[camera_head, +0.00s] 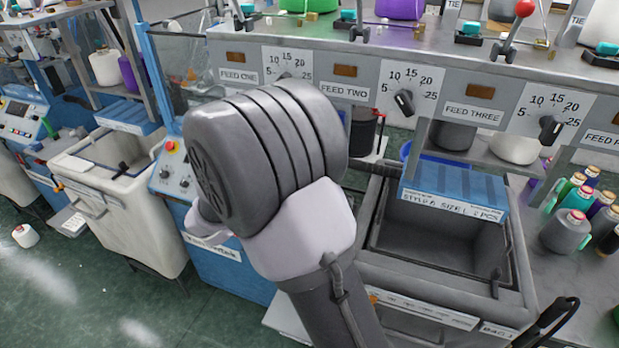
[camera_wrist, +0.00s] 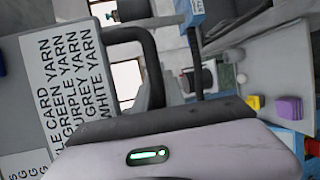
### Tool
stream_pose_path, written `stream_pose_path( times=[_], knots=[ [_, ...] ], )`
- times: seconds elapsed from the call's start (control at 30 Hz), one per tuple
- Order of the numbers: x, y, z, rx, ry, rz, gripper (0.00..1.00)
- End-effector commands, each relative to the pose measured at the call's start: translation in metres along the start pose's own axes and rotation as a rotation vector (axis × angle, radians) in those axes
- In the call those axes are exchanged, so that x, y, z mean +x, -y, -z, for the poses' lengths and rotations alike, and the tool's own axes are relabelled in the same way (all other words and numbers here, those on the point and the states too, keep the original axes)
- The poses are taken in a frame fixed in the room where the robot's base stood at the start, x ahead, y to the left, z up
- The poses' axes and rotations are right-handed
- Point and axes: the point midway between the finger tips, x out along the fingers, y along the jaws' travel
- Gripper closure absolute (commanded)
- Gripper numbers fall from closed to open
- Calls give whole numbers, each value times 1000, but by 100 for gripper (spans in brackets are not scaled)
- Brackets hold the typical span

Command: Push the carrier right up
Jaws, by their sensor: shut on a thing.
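My gripper (camera_wrist: 150,125) shows only in part, at the bottom of the wrist view, as a pale body with a dark edge and a green light. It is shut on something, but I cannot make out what. A dark grey curved bar (camera_wrist: 151,65) rises in front of it, and a thinner dark bar (camera_wrist: 197,65) with a blue part stands to its right. In the head view my own arm fills the middle and hides my gripper. I cannot single out the carrier with certainty in either view.
A machine front carries dials marked FEED ONE (camera_head: 238,76), FEED TWO and FEED THREE. An open grey bin (camera_head: 440,297) stands below, right of my arm.

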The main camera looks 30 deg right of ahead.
Motion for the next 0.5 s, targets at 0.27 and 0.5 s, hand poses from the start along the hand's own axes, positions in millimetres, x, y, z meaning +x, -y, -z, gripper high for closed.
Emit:
stream_pose_path(
  times=[0.27, 0.5],
  knots=[
    [-1, -7, 1, 6, -3, -5, 100],
    [-1, -9, 2, 10, -4, -7, 80]
  ],
)
